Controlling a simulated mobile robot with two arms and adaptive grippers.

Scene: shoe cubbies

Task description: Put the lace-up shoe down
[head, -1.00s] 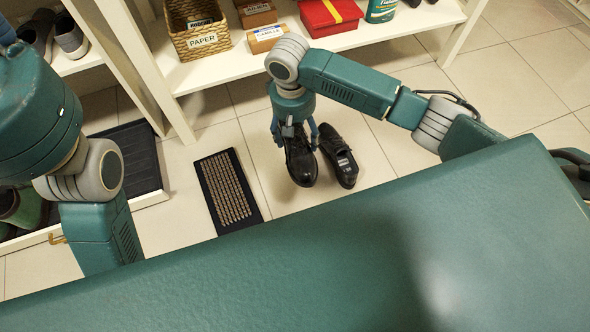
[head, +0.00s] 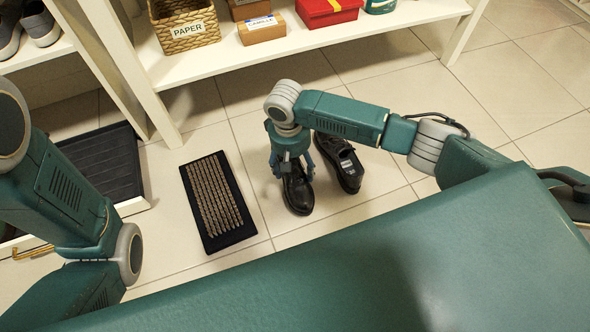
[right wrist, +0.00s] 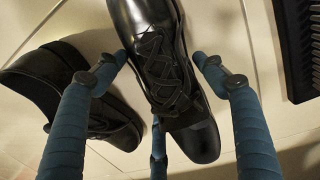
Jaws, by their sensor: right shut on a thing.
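The black lace-up shoe (head: 297,194) is in my right gripper (head: 291,172), toe toward the near side. In the right wrist view its crossed laces show (right wrist: 165,75), with the blue fingers of the right gripper (right wrist: 160,62) on both sides of it. The shoe is at or very close to the floor; I cannot tell whether its sole touches. Its heel part is hidden by the gripper in the head view. A second black shoe (head: 348,170) rests on the floor just right of it, also seen in the right wrist view (right wrist: 45,85). My left gripper is out of view.
A dark mat with brown ribs (head: 218,203) lies on the tiles left of the shoes. A black boot tray (head: 105,170) is further left. A white shelf (head: 330,38) holding a PAPER basket (head: 186,25) and boxes stands behind. The floor at right is clear.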

